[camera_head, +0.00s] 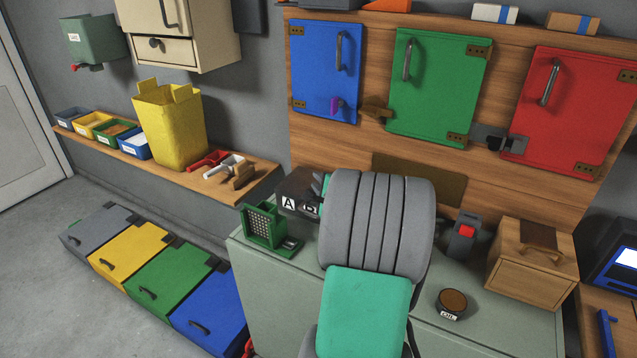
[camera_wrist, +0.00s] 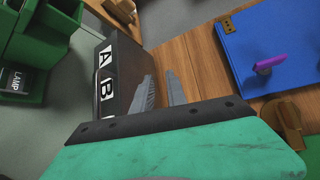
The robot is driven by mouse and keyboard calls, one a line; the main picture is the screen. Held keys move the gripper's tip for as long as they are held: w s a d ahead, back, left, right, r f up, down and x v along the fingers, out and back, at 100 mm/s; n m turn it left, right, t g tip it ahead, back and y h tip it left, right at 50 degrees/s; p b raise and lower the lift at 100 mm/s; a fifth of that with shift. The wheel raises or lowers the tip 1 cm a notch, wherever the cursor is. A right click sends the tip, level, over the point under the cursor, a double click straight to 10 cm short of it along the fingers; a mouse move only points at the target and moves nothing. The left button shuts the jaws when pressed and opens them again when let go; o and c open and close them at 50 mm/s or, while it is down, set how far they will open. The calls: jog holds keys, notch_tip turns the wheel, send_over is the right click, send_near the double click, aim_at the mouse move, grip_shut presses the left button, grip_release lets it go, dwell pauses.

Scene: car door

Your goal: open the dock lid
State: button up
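No part in view is plainly marked as a dock lid, so I cannot tell which one it is. A dark box with white A and B labels (camera_head: 297,192) stands on the grey-green counter (camera_head: 285,282). It also shows left of my fingers in the wrist view (camera_wrist: 122,62). My gripper (camera_wrist: 160,76) has its two grey fingers apart, with nothing seen between them. The fingers are close to the box's right side; I cannot tell whether they touch it. In the head view my arm hides most of my gripper and part of the counter.
A green device with a perforated face (camera_head: 264,228) stands left of the box. Blue (camera_head: 325,72), green (camera_head: 437,85) and red (camera_head: 570,110) doors are on the wooden panel behind. A red-button unit (camera_head: 465,235), round tin (camera_head: 452,304) and wooden box (camera_head: 532,262) stand at right.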

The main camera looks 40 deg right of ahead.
grip_shut()
dwell(1.0)
jog(key=shift+o, duration=1.9)
grip_release()
jog(key=shift+s, duration=0.1)
jog(key=v, duration=0.7)
jog(key=shift+s+a+b, duration=0.15)
jog(key=shift+s+b, duration=0.15)
jog(key=shift+b, duration=0.05)
jog(key=shift+r, duration=0.1)
jog(key=shift+c, duration=0.3)
